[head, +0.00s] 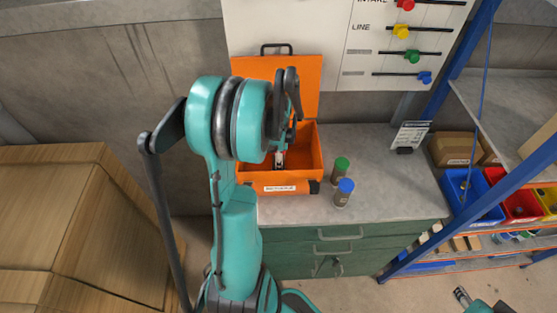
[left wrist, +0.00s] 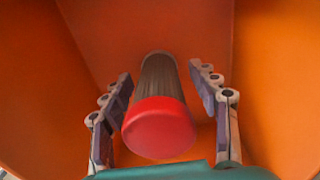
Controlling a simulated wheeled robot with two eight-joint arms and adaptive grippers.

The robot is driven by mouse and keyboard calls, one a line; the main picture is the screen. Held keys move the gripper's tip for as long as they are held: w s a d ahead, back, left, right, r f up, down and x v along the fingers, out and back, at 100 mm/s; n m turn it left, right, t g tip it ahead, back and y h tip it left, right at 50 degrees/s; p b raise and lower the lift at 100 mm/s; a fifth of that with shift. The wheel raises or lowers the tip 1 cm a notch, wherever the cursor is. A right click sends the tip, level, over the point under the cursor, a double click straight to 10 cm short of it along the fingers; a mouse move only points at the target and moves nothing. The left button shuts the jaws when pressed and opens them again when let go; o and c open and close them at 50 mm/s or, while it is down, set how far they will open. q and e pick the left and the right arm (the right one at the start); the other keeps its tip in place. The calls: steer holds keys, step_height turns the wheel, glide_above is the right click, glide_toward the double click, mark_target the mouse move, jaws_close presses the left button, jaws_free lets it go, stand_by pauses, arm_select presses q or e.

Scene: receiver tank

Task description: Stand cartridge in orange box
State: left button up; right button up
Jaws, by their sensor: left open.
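The open orange box (head: 285,187) stands on the grey bench top, its lid raised at the back. My left gripper (head: 279,160) reaches down inside it. In the left wrist view, a brown cartridge with a red cap (left wrist: 158,125) is inside the box, cap towards the camera. The fingers of my left gripper (left wrist: 166,108) are open on either side of it, with visible gaps. I cannot tell whether it stands fully upright. In the head view my arm hides this cartridge. My right gripper (head: 461,295) shows only partly at the bottom right edge.
A green-capped cartridge (head: 340,170) and a blue-capped cartridge (head: 344,192) stand on the bench (head: 390,180) right of the box. A small sign (head: 410,135) is behind them. Cardboard boxes (head: 70,225) are at left; a blue rack (head: 480,170) with bins is at right.

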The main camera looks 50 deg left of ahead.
arm_select(q)
steer(key=shift+r, duration=0.25)
step_height(320, 180, up, 12)
steer(key=p, duration=0.3)
steer(key=s+d+r+n+t, duration=0.1)
steer(key=d+r+n+t, duration=0.1)
steer(key=d, duration=1.1)
steer(key=s+d+r+n+t, duration=0.2)
steer(key=d+n+t, duration=0.3)
steer(key=d, duration=0.8)
steer(key=shift+d+r+n, duration=0.4)
steer(key=shift+r+n, duration=0.2)
